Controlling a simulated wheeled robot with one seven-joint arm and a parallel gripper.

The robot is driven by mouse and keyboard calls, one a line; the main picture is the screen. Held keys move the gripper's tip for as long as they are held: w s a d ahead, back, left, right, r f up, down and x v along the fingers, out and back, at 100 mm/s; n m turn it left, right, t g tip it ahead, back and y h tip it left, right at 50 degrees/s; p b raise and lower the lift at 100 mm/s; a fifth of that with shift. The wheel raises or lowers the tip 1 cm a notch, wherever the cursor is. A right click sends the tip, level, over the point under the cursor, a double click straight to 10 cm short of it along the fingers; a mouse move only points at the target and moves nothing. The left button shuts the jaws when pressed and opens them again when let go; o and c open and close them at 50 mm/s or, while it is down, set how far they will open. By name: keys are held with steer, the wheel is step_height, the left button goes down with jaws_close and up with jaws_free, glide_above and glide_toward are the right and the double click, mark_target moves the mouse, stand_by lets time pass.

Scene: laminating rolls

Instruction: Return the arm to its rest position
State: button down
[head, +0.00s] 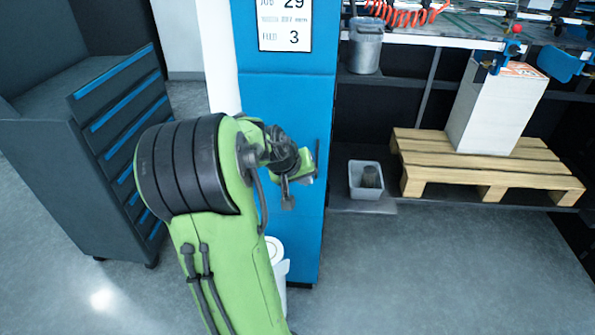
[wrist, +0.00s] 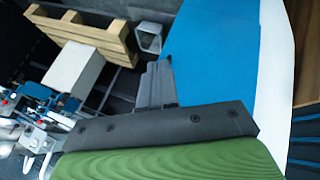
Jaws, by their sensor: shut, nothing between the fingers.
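My green arm with its dark ribbed joint cover rises from the bottom of the head view and bends over at the top. My gripper (head: 288,203) hangs at its far end, in front of the blue cabinet (head: 283,105), small and partly hidden by the wrist. In the wrist view my gripper (wrist: 158,65) shows its dark fingers together, with nothing between them. Behind them are the blue cabinet face (wrist: 215,50) and dark floor. From these views I cannot tell whether the fingers touch anything.
A dark drawer cabinet (head: 125,130) with blue strips stands left. Right are a wooden pallet (head: 480,165) bearing a white block (head: 495,105), a grey bin (head: 366,180) and a grey bucket (head: 365,45). A white roll (head: 275,250) shows behind my arm. Floor at lower right is clear.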

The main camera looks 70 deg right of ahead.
stand_by(0.4)
steer(key=w+a+r+n+t+y+p, duration=0.1)
steer(key=w+a+r+n+t+p, duration=0.15)
steer(key=w+a, duration=0.35)
steer(key=w+a+r+n+t+y+p, duration=0.15)
steer(key=w+a+r, duration=0.25)
steer(key=a, duration=0.4)
steer(key=w+a+r+n+t+y+p, duration=0.1)
steer(key=w+a+r+t+p, duration=0.1)
steer(key=w+a+r, duration=0.35)
steer(key=s+a+r+n+y+p, duration=0.1)
steer(key=s+a+n, duration=0.1)
steer(key=a, duration=0.5)
steer(key=s+a+r+n+t+y+p, duration=0.1)
steer(key=s+a+r+n, duration=0.1)
steer(key=a, duration=0.6)
steer(key=s+a+r+n+t+y+p, duration=0.1)
steer(key=s+a+n+p, duration=0.1)
steer(key=a, duration=0.5)
steer(key=shift+s+a+r+n, duration=0.35)
steer(key=shift+s+n, duration=0.25)
steer(key=shift+n, duration=0.4)
steer(key=shift+y, duration=0.25)
